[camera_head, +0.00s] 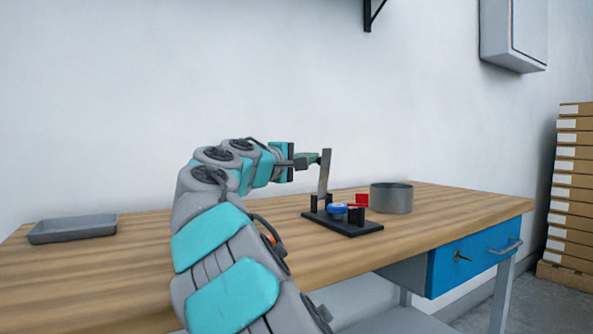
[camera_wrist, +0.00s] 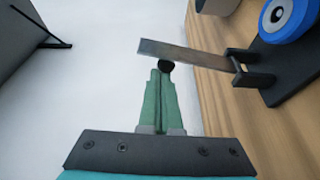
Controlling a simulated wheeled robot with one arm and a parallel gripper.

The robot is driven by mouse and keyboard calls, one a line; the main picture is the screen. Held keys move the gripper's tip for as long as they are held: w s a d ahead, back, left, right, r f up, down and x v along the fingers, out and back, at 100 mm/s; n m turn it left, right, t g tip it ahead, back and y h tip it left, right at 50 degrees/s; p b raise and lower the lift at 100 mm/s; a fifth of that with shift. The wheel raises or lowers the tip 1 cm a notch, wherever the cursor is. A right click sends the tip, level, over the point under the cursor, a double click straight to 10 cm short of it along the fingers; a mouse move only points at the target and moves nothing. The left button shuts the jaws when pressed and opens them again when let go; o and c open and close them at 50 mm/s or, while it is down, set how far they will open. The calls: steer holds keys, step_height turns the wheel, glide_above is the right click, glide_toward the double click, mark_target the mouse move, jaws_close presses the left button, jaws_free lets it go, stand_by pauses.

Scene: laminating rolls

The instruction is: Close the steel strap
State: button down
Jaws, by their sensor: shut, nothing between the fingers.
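The steel strap (camera_head: 324,172) stands nearly upright, hinged at its lower end on a black base (camera_head: 343,224) on the workbench. In the wrist view the strap (camera_wrist: 190,54) runs from its black hinge bracket across in front of my fingertips. My gripper (camera_head: 318,158) is shut and empty, its green fingers together at the strap's upper part. In the wrist view my gripper (camera_wrist: 163,70) has its tips at a small black knob by the strap's free end; I cannot tell if they touch. A blue roll (camera_head: 338,208) sits on the base beside the hinge, below the raised strap.
A round grey metal container (camera_head: 391,198) stands just behind right. A grey tray (camera_head: 72,229) lies at the far left of the wooden bench (camera_head: 440,208). Stacked boxes (camera_head: 571,190) stand beyond the bench's right end.

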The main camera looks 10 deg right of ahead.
steer(key=shift+s+d+m+h+b, duration=0.15)
steer(key=shift+s+d+m+b, duration=0.05)
steer(key=shift+s+m, duration=0.2)
steer(key=shift+s+d+m+h+b, duration=0.15)
steer(key=shift+s+m+b, duration=0.05)
steer(key=shift+s+m, duration=0.2)
steer(key=shift+s+d+f+b, duration=0.3)
steer(key=shift+s+f, duration=0.35)
steer(key=shift+s, duration=0.45)
steer(key=shift+s+d+f+b, duration=0.35)
steer(key=shift+s+f, duration=0.3)
steer(key=shift+s, duration=0.45)
steer(key=shift+s+d+f+b, duration=0.15)
steer(key=shift+s+d+f, duration=0.4)
steer(key=shift+s, duration=0.55)
steer(key=shift+a+f, duration=0.15)
